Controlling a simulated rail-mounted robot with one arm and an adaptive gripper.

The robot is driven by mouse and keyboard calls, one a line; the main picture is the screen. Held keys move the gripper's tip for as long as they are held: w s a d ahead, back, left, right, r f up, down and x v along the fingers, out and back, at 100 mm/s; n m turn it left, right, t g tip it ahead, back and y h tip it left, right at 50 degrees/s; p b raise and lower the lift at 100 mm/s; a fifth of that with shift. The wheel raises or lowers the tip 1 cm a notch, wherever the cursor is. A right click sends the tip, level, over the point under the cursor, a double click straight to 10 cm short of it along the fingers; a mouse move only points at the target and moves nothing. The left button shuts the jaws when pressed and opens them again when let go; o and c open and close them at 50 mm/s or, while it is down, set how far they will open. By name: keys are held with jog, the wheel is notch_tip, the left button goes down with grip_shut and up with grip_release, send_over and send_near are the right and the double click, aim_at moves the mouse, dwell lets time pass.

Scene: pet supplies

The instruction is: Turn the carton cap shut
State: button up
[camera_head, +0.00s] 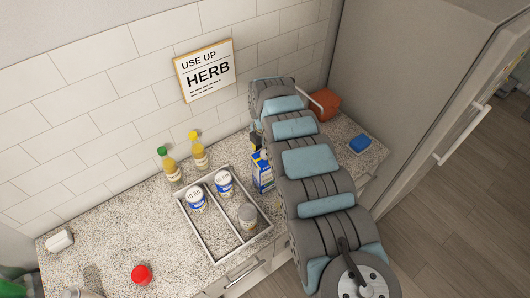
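A blue, white and yellow carton (263,178) stands upright on the speckled counter, just right of a divided tray. My arm crosses in front of it and hides its right side. The carton's top and cap are too covered and small to make out. A small dark part of what looks like my gripper (256,139) shows just above the carton, beside the arm. Its fingers are hidden, so I cannot tell whether they touch the cap.
The divided tray (197,233) holds two blue-and-white cans and a greyish jar. Two yellow bottles (200,156) stand behind it. A red round object (141,274) lies front left. A blue block (360,144) and an orange-red container (325,103) are at right. Counter left of the tray is mostly clear.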

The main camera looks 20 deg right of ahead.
aim_at(265, 153)
notch_tip(265, 153, up, 12)
dwell(0.6)
dwell(0.4)
